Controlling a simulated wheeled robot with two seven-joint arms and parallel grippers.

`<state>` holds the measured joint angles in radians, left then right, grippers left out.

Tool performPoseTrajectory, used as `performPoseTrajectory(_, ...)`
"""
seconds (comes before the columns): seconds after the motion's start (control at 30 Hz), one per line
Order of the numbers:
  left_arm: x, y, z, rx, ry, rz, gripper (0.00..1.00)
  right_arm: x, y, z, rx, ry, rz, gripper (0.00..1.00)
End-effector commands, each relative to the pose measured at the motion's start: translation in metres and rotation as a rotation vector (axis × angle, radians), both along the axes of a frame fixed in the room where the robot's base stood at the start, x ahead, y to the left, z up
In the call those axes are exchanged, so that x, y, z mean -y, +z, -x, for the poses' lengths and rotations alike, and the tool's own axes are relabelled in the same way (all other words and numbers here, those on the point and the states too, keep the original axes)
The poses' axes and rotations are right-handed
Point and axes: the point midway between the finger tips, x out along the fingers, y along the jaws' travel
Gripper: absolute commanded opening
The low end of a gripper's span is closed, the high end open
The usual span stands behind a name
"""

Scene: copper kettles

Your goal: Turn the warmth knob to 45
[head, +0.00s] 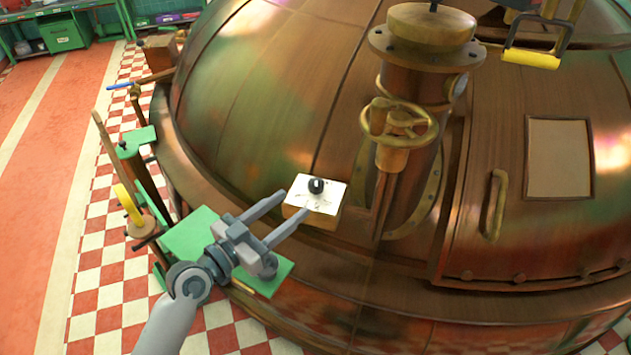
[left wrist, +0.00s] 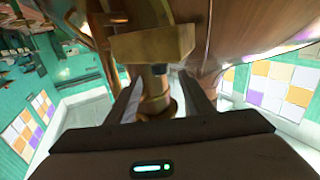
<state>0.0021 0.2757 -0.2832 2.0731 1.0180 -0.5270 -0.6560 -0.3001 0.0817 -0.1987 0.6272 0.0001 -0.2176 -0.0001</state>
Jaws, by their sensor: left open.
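The warmth knob (head: 316,186) is a small black round knob on a white marked plate (head: 327,200), on top of a brass box on the kettle's side. The marks on the plate are too small to read. My left gripper (head: 294,203) is open, its two grey fingers pointing toward the box from the lower left, apart from the knob in the picture. In the left wrist view the fingers (left wrist: 160,97) are spread, with a brass box (left wrist: 152,44) and a brass pipe (left wrist: 156,108) beyond. My right gripper is not in view.
The big copper kettle (head: 270,90) fills the middle and right. A brass column with a handwheel (head: 399,122) stands right of the box. A green platform (head: 197,233) lies under my left arm. The checkered floor there is open.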

Motion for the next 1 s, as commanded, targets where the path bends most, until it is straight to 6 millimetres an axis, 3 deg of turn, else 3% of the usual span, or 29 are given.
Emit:
performPoseTrajectory(0.03,0.008,0.004,-0.008,0.000,-0.001,0.003,0.47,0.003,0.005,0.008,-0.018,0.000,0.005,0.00)
performPoseTrajectory(0.5,0.057,0.001,-0.060,-0.001,0.000,0.001,0.47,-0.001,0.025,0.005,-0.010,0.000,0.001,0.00)
performPoseTrajectory(1.0,0.064,0.000,-0.068,0.001,-0.001,-0.001,0.45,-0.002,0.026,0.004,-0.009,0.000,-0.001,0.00)
